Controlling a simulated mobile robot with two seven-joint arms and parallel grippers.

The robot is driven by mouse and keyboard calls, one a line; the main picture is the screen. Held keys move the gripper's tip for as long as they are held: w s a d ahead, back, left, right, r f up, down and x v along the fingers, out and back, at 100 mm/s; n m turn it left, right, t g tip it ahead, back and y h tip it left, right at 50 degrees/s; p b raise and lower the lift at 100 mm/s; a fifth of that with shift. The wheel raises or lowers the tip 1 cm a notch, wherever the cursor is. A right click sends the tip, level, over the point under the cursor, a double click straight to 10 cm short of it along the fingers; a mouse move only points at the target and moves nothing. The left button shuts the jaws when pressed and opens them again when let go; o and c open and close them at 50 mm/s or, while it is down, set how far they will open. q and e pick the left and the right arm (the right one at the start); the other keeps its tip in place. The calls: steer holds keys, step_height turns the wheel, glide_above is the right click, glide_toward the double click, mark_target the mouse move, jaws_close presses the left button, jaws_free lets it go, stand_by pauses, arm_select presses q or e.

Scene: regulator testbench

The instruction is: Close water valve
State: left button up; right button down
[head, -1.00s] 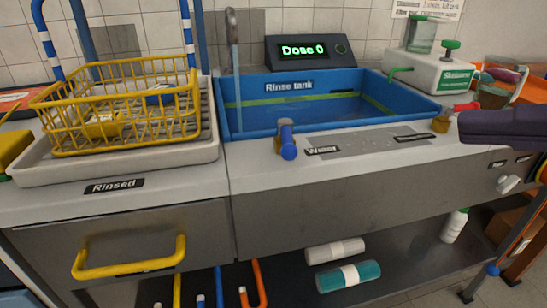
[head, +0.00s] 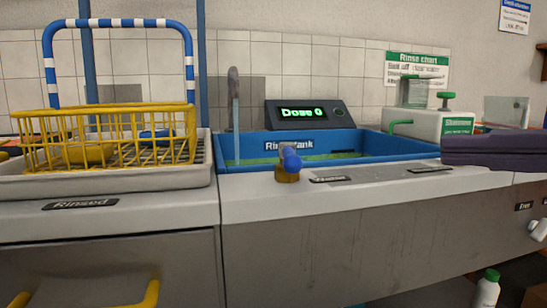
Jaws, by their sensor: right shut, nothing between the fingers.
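The water valve (head: 289,162) has a blue handle on a brass base. It stands on the counter's front ledge, before the rinse tank (head: 400,146), beside a small dark label (head: 330,179). The handle's blue end points towards me. A grey tap (head: 233,84) rises at the tank's left, with a pale bluish vertical streak below its spout that looks like running water. My right gripper (head: 444,152) comes in dark from the right edge, shut and empty, well to the right of the valve and apart from it. My left gripper is out of view.
A yellow wire basket (head: 105,140) with a blue-and-white handle stands on a pale tray (head: 195,172) at left. A display reading "Dose 0" (head: 303,113) and a white-and-green dispenser (head: 428,122) stand behind. The ledge between valve and gripper is clear apart from flat labels.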

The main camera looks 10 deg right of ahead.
mark_target(290, 157)
steer(key=s+a+p+x, duration=0.1)
steer(key=a+p+x, duration=0.1)
steer(key=p+x, duration=0.6)
steer(key=shift+s+a+f+p+x, duration=0.25)
steer(key=shift+p+x, duration=0.15)
steer(key=shift+x, duration=1.9)
steer(key=shift+a, duration=0.15)
